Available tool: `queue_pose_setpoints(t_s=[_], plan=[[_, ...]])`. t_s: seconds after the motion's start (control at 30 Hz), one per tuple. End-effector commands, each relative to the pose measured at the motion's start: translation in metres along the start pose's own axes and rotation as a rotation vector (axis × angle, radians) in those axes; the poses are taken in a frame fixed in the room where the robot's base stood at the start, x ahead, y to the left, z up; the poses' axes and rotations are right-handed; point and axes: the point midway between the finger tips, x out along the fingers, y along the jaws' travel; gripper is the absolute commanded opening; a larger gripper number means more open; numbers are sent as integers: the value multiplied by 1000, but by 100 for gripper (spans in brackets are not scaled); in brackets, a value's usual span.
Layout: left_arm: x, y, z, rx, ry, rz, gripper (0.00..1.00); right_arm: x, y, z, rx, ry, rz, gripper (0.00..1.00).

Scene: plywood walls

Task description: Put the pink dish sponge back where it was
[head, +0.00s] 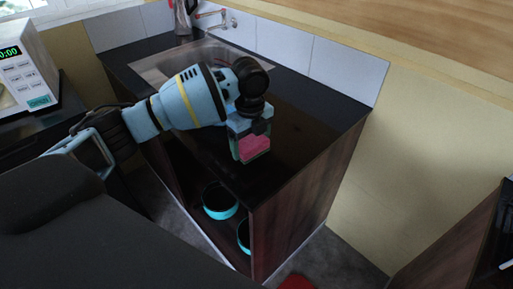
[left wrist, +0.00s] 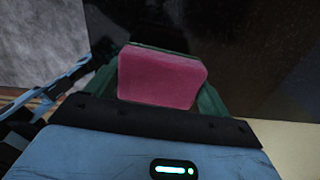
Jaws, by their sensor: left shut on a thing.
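The pink dish sponge (head: 255,147) is held at the end of my left gripper (head: 250,148), over the dark countertop (head: 310,126). In the left wrist view the sponge (left wrist: 162,78) sits between the green fingers of my left gripper (left wrist: 160,85), which is shut on it. The glossy dark counter surface (left wrist: 255,45) shows behind it there. I cannot tell whether the sponge touches the counter. My right gripper is in neither view.
A sink (head: 178,62) with a tap (head: 212,17) and a kettle (head: 184,15) are at the back of the counter. Blue pots (head: 220,202) stand on the open shelf below. A microwave (head: 24,70) is at left. The counter's right part is clear.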

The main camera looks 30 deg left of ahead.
Motion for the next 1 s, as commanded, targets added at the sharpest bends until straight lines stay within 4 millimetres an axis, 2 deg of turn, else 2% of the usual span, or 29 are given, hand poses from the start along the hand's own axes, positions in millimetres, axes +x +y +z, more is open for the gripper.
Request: queue_pose_setpoints(t_s=[0.17,0.4,0.87,0.9,1.0], plan=[[2,-19,-3,1,1,-1,56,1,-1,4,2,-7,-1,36],[29,-17,-1,0,-2,-3,56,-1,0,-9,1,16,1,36],[36,-17,-2,1,-1,-1,56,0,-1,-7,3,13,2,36],[37,-17,-2,1,-1,-1,84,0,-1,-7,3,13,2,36],[36,-17,-2,1,-1,-1,97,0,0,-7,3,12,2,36]])
